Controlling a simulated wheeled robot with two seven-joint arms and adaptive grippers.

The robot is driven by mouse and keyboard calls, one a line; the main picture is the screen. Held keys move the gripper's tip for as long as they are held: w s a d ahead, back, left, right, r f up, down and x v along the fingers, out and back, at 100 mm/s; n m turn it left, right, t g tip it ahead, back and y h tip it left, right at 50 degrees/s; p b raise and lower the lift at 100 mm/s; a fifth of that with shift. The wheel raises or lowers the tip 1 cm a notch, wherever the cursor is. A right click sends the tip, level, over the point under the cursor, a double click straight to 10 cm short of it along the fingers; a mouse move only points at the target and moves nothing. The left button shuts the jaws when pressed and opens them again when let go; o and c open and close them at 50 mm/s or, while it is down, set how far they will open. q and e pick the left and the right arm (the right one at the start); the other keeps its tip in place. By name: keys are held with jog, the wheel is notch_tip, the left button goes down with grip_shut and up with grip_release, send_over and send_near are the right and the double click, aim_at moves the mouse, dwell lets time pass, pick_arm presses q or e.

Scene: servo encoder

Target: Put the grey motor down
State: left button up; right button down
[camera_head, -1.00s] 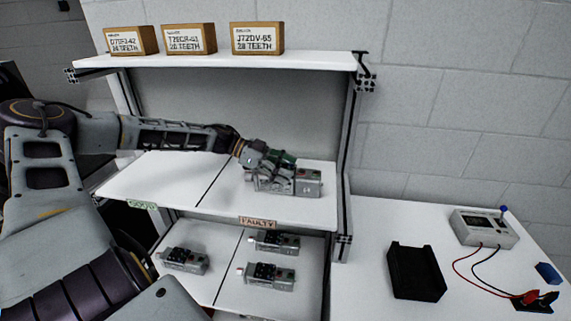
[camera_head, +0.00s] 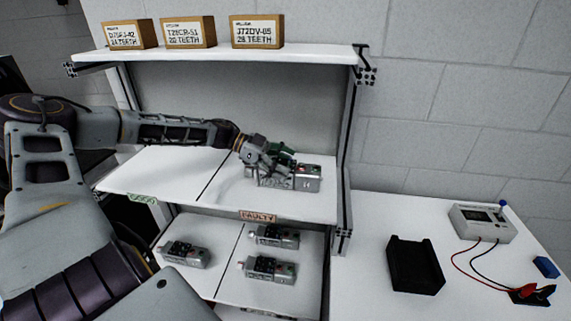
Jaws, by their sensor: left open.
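The grey motor (camera_head: 306,179) rests on the right part of the middle shelf (camera_head: 226,203), on the side with the orange FAULTY label (camera_head: 257,216). My left gripper (camera_head: 279,166) is at the motor's left half, just above and behind it, and is open. It hides part of the motor's top. Whether a finger still touches the motor cannot be told. My right gripper is not in view.
Several grey motors, such as one at the left (camera_head: 184,254), lie on the lower shelf. A green label (camera_head: 142,198) marks the left side. Small boxes (camera_head: 257,32) stand on the top shelf. A black tray (camera_head: 415,266) and a meter (camera_head: 482,224) are on the right table.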

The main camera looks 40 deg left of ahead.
pick_arm(q)
jog(key=shift+r, duration=0.15)
jog(key=shift+s+a+r, duration=0.25)
jog(key=shift+a, duration=0.25)
jog(key=shift+b+v, duration=0.4)
jog(key=shift+v, duration=5)
jog(key=shift+f, duration=0.1)
